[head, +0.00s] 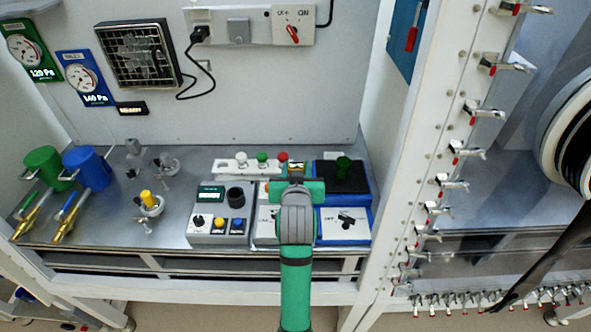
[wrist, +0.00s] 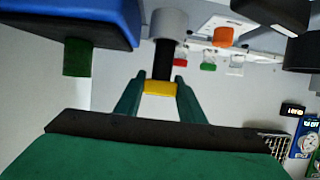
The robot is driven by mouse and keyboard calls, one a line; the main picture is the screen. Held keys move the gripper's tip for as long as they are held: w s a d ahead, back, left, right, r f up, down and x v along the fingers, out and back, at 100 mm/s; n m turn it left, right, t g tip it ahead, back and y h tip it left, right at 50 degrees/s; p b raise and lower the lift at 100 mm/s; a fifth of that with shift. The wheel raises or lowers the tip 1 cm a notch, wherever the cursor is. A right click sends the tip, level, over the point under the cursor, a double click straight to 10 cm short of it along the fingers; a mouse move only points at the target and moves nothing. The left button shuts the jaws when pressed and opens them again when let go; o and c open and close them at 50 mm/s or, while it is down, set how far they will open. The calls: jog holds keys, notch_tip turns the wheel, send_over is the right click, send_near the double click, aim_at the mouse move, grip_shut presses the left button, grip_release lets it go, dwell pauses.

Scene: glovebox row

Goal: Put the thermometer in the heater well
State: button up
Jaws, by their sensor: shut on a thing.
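My gripper (wrist: 160,88) is shut on the yellow part of a slim piece with a black stem (wrist: 163,60), which I take to be the thermometer. The wrist view is turned upside down. A grey cylinder (wrist: 169,22) lies in line with the stem's far end; I cannot tell whether they touch or the stem is inside. In the head view my gripper (head: 297,170) is over the middle bench unit (head: 266,228), and my arm hides most of the held piece. A black cylindrical well (head: 235,197) stands on the grey unit to the left; I cannot tell which is the heater well.
A blue unit with a black top (head: 343,178) and a green vessel (head: 343,164) stands close on the right. A white rack (head: 226,165) with white, green and red caps lies behind. A yellow-topped piece (head: 147,197) stands left, with open bench around it.

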jog(key=shift+f, duration=0.55)
jog(key=shift+f, duration=0.15)
jog(key=o, duration=1.1)
jog(key=shift+s+r, duration=0.1)
jog(key=shift+r, duration=0.15)
jog(key=v, duration=1.1)
jog(key=shift+s, duration=0.35)
jog(key=shift+a, duration=0.1)
